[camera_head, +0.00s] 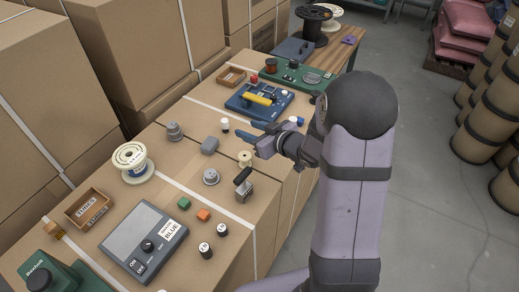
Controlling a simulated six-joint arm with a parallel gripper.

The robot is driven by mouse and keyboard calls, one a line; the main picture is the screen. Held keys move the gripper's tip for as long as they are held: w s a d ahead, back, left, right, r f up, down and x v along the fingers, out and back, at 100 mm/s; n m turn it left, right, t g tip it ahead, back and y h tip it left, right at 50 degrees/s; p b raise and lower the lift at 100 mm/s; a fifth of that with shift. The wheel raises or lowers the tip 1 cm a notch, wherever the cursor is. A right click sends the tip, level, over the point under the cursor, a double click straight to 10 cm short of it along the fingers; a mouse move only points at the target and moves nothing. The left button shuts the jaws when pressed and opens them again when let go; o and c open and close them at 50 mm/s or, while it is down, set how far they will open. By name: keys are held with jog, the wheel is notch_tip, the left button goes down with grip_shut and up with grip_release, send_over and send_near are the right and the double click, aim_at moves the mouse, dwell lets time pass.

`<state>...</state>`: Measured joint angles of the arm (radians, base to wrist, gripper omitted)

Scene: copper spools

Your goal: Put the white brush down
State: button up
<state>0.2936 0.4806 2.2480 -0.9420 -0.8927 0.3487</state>
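No white brush can be made out for certain. A small white piece with a dark lower part (225,125) stands just left of the fingertips and looks apart from them. A cream spool-like piece (245,158) is just below the gripper in the picture.
A blue board with a yellow part (260,98) lies behind the gripper. A grey switch panel (143,243), a white spool (131,163) and a small open box (89,208) are at the left. A dark-handled block (243,184) and coloured cubes stand in front.

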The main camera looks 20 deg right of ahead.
jog(key=d+h, duration=0.1)
jog(key=s+d+f+m+g+h, duration=0.1)
jog(key=s+d+h, duration=0.1)
jog(key=h, duration=0.1)
jog(key=shift+s+d+f+m+g, duration=0.25)
jog(key=shift+d+f+m+g, duration=0.1)
jog(key=shift+d+m+g, duration=0.05)
jog(key=s, duration=0.2)
jog(key=s+d+f+m+g+h, duration=0.1)
jog(key=s, duration=0.1)
jog(key=s+d+g+h, duration=0.1)
jog(key=s, duration=0.1)
jog(key=shift+f+m, duration=0.25)
jog(key=shift+m, duration=0.05)
jog(key=s+a+m+g, duration=0.1)
jog(key=s+g, duration=0.3)
jog(key=s, duration=0.6)
jog(key=s+a+f+m+g, duration=0.1)
jog(key=s+a+g, duration=0.3)
jog(key=s, duration=0.7)
notch_tip(320, 180, up, 9)
jog(key=p, duration=0.9)
